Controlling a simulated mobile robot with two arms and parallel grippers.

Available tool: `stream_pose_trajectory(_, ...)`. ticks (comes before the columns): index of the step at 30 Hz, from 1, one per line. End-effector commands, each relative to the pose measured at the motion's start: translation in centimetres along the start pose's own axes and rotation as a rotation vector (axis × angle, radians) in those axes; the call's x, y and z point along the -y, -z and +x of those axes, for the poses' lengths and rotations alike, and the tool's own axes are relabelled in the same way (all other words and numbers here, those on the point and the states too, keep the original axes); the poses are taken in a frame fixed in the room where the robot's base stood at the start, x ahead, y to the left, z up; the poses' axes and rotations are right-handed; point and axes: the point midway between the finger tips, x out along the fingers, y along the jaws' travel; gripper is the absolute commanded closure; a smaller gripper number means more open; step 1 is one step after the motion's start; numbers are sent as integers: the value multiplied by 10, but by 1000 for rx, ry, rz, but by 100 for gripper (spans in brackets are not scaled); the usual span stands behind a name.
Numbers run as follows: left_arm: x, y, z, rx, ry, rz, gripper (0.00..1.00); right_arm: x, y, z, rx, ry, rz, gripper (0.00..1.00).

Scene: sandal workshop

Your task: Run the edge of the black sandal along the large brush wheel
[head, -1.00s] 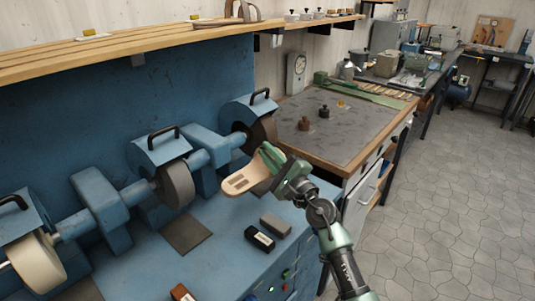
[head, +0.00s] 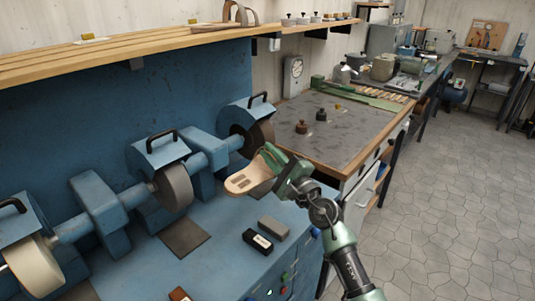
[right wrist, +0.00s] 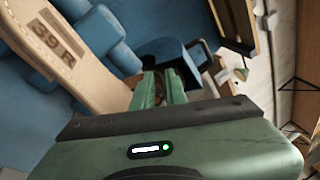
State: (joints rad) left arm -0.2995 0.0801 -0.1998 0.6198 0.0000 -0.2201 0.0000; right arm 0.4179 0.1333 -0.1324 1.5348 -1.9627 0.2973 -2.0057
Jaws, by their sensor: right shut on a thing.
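The sandal (head: 243,183) is held sole-outward over the blue bench; the side I see is tan, and no black shows clearly. A dark brown wheel (head: 262,134), which looks like the brush wheel, sits under the right-hand hood, just behind and above the sandal. Whether they touch I cannot tell. My left gripper is out of view.
A grey wheel (head: 174,187) and a cream wheel (head: 36,266) stand further left on the same blue machine. A black block (head: 257,241) and a grey block (head: 273,228) lie on the bench (head: 215,262) below the sandal. A grey-topped table (head: 345,130) stands behind my arm.

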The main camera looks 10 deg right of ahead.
Motion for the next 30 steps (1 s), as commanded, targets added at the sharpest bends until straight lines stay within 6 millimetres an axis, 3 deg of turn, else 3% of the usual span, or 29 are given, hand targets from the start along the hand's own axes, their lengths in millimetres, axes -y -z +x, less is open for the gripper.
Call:
stream_pose_trajectory(18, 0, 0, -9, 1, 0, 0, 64, -4, 13, -3, -61, 21, -104, 100)
stream_pose_trajectory(30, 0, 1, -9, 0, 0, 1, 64, -4, 7, -1, -53, 24, -106, 100)
